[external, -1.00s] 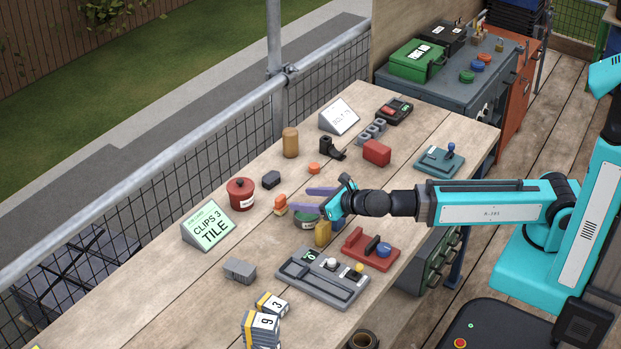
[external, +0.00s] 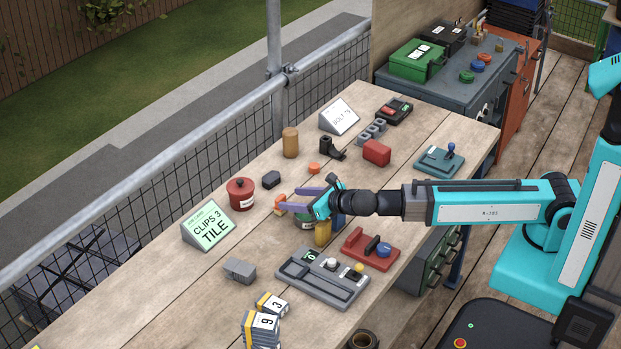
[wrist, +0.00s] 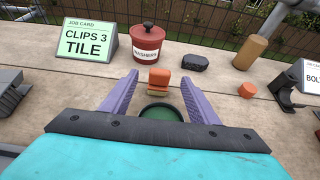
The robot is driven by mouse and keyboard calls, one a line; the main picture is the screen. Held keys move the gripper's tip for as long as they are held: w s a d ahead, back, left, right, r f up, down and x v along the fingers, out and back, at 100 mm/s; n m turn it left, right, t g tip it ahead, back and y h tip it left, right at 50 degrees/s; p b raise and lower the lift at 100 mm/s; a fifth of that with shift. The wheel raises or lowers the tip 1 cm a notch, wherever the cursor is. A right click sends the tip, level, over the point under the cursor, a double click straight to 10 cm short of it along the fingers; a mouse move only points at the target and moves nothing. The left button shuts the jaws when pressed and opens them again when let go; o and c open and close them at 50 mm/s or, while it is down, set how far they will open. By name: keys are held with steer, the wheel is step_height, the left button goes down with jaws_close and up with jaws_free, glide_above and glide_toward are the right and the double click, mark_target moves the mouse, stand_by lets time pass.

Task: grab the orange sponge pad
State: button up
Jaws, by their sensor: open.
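The orange sponge pad (wrist: 159,77) is a small block with an orange top and a tan layer under it. It lies on the wooden bench and also shows in the external view (external: 279,203), just beyond the fingertips. My gripper (external: 290,199) is open, with its purple fingers spread. In the wrist view the gripper (wrist: 159,80) has one finger to each side of the pad, and the pad appears centred between them. I see no contact with it.
A green round tin (wrist: 160,112) sits below my fingers. A red washers pot (wrist: 148,45) and a dark block (wrist: 195,62) stand behind the pad. A small orange puck (wrist: 247,90) is to the right. A yellow block (external: 323,234) stands close under my gripper.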

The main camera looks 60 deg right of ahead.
mark_target(282, 198)
steer(key=shift+x, duration=1.8)
steer(key=c, duration=1.1)
steer(key=shift+c, duration=0.2)
step_height(282, 198, up, 10)
